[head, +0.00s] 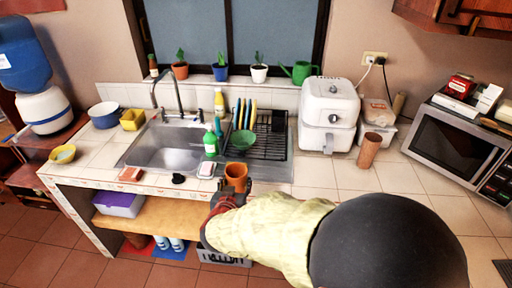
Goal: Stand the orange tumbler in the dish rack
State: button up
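The orange tumbler (237,173) is upright near the counter's front edge, in front of the dish rack. The black wire dish rack (271,148) stands right of the sink. It holds several blue and yellow plates (246,112) at its left, and a green bowl (240,140) sits at its front left. Its right part looks mostly bare, with a dark item at the back. My gripper (229,194) is just below the tumbler in the picture, close to it or touching. Its fingers are small and partly hidden by my arm, so I cannot tell whether they hold the tumbler.
The sink (168,149) with a tall faucet lies left of the rack. A green bottle (210,143) and a soap dish (206,170) stand between them. A white air fryer (328,115) and a brown cylinder (370,151) are to the right. The front right counter (345,178) is clear.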

aim_at(273, 151)
jog(key=i, duration=0.95)
